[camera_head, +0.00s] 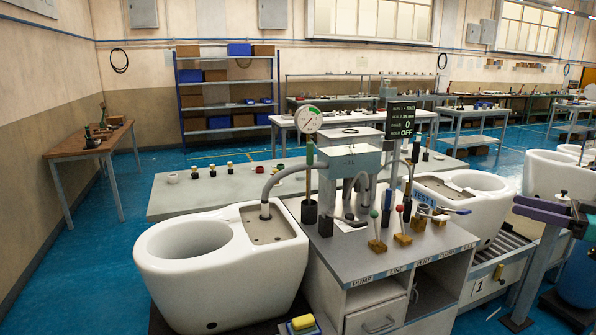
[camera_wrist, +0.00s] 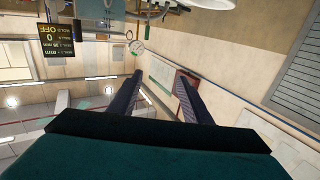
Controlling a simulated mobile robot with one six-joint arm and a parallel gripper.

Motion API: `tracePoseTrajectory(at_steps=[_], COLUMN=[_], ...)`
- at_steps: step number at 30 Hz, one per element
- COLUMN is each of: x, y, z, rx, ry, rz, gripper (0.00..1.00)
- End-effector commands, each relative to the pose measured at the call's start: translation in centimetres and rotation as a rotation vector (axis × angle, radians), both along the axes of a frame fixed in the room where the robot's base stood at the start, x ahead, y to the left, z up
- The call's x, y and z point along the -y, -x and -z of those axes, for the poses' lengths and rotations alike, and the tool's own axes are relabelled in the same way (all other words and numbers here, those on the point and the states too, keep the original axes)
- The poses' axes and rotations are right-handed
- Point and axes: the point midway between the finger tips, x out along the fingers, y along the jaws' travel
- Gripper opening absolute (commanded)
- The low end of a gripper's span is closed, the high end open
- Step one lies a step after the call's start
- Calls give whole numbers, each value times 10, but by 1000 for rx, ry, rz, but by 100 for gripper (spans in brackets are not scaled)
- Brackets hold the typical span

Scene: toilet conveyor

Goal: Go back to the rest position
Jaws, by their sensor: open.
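My gripper (camera_head: 518,205) is at the right edge of the head view, its dark fingers pointing left, above and to the right of the work cabinet. In the wrist view my gripper (camera_wrist: 160,77) shows two dark fingers standing apart with nothing between them, so it is open and empty. It touches nothing that I can see. The wrist view looks past the fingers at the walls and windows, with the picture turned over.
A white toilet bowl (camera_head: 188,262) stands at front left, beside the grey cabinet (camera_head: 375,258) carrying a test unit and coloured levers. Another toilet (camera_head: 478,206) sits right of the cabinet, on the conveyor (camera_head: 507,248). A wooden table (camera_head: 85,148) stands far left. Blue floor is open at left.

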Motion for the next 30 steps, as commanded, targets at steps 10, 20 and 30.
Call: tracePoseTrajectory(at_steps=[10,20,30], x=[-43,-109,-225], y=[-33,-76,-104], z=[22,84,203], rx=[-19,-78,-244], ry=[-25,-91,-135], rz=[-75,-184,-325], gripper=[44,44,44])
